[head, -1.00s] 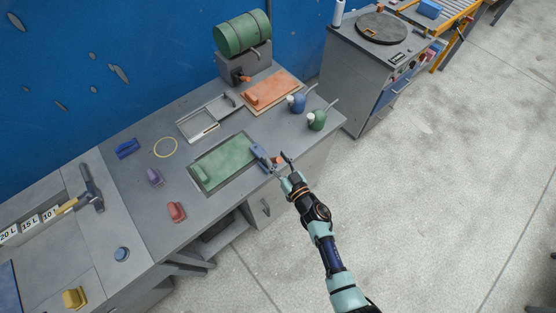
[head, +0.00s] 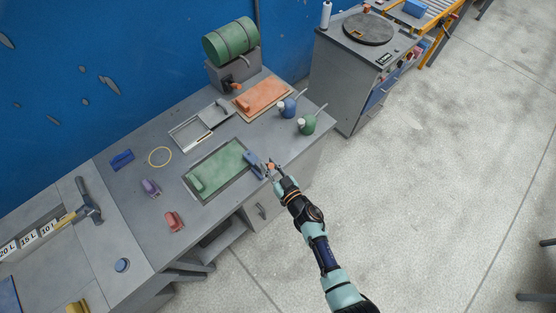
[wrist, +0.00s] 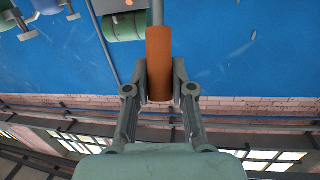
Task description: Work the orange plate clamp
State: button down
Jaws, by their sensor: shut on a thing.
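The plate clamp has a blue-grey body (head: 254,161) at the right end of the green plate (head: 217,171) on the bench. Its orange handle (head: 270,167) points toward my arm. In the wrist view the orange handle (wrist: 159,55) is a cylinder between the two fingers, with a grey rod running on from its far end. My gripper (head: 274,171) is at the bench's front edge, shut on the handle; it also shows in the wrist view (wrist: 160,88). The fingers cover part of the handle in the head view.
An orange plate (head: 262,97) lies behind. Blue (head: 286,108) and green (head: 307,124) oil cans stand to the right.

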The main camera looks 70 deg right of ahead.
jog(key=c, duration=1)
grip_release()
jog(key=shift+o, duration=0.2)
jog(key=v, duration=1.2)
jog(key=shift+r, duration=0.1)
